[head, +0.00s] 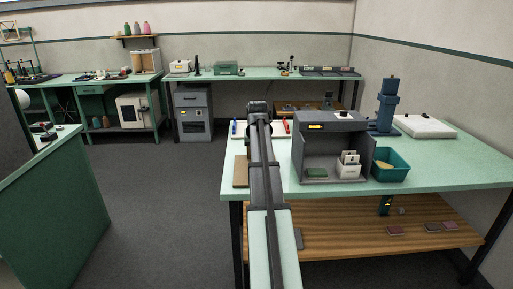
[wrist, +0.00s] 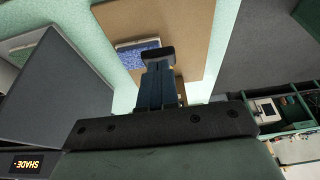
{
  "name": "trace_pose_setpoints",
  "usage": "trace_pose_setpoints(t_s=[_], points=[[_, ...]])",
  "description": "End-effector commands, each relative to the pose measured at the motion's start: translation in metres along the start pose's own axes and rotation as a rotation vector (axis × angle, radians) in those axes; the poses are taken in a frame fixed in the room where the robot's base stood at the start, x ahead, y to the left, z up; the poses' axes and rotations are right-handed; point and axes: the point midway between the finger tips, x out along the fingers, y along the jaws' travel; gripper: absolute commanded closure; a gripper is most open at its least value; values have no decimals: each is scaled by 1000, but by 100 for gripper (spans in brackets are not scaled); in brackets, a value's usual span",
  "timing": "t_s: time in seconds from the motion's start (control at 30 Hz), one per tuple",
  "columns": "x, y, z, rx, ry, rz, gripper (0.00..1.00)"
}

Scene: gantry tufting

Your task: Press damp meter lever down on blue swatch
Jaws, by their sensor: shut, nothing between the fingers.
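A blue speckled swatch (wrist: 143,48) with a pale border lies on a brown board (wrist: 185,25) in the wrist view. My gripper (wrist: 158,64) is shut and empty, its blue-grey fingers over the board. A dark wide end at the fingertips overlaps the swatch's right edge; I cannot tell whether it is my fingertips or part of the damp meter, nor whether anything touches. No damp meter or lever is clearly seen. In the head view the brown board (head: 240,172) lies at the bench's left edge, and my arm hides the gripper and the swatch.
A grey open-fronted shade box (head: 325,126) stands right of my arm; its side (wrist: 55,80) is close left in the wrist view. A teal bin (head: 390,165), a blue upright device (head: 386,105) and a white slab (head: 425,126) stand farther right. The front right of the green bench (head: 445,170) is clear.

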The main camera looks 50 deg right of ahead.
Motion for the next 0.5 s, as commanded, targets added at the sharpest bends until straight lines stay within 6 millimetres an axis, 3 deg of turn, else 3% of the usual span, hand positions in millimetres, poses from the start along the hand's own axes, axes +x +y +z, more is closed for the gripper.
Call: trace_pose_setpoints(t_s=[0.5], points=[[43, 0, 36, 0, 112, 0, 100]])
